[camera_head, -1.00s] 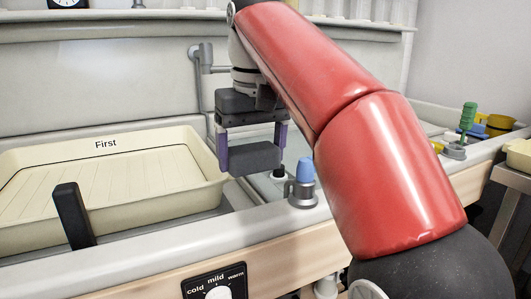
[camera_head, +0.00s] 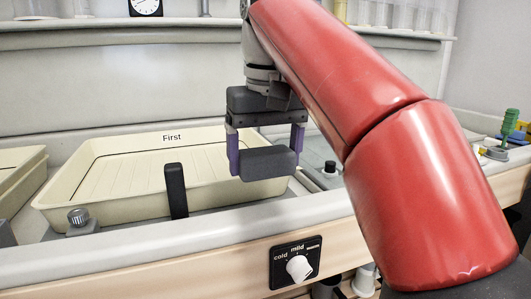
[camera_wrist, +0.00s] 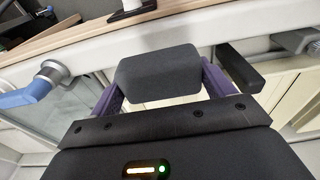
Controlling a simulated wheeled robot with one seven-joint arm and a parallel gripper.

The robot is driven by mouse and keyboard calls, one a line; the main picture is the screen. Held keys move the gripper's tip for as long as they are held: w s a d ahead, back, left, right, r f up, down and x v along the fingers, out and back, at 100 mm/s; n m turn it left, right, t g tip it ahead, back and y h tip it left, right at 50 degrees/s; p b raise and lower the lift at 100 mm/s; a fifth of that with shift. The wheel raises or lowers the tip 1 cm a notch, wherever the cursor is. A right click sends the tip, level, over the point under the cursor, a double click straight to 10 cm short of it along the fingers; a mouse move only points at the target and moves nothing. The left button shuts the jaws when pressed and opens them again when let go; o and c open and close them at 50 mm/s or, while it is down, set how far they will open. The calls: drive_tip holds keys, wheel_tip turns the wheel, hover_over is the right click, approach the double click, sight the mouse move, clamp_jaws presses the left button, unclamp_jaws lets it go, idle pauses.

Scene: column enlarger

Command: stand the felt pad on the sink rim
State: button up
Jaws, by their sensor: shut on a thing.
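The felt pad (camera_head: 266,163) is a dark grey block with rounded edges. My gripper (camera_head: 266,150) is shut on it, with a purple finger at each end. In the head view it hangs in front of the right part of the tray marked "First". The wrist view also shows the pad (camera_wrist: 158,74) between the fingers, with the pale sink rim (camera_wrist: 190,30) beyond it. In the head view the sink rim (camera_head: 130,248) runs along the front of the sink. The pad appears raised and clear of the rim.
A black upright piece (camera_head: 176,190) stands at the front of the cream tray (camera_head: 100,205). A grey knob fitting (camera_head: 80,222) is left of it. A temperature dial (camera_head: 297,265) is on the wooden front. The wrist view shows a blue-handled tap (camera_wrist: 28,94). Bare rim lies between these fittings.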

sight(264, 209)
drive_tip(key=shift+f+b, duration=2.1)
drive_tip(key=shift+f, duration=0.7)
drive_tip(key=shift+p, duration=0.6)
drive_tip(key=shift+f+b, duration=0.5)
drive_tip(key=shift+f, duration=0.1)
drive_tip(key=o, duration=1)
drive_tip(key=shift+c, duration=0.2)
drive_tip(key=shift+r, duration=0.1)
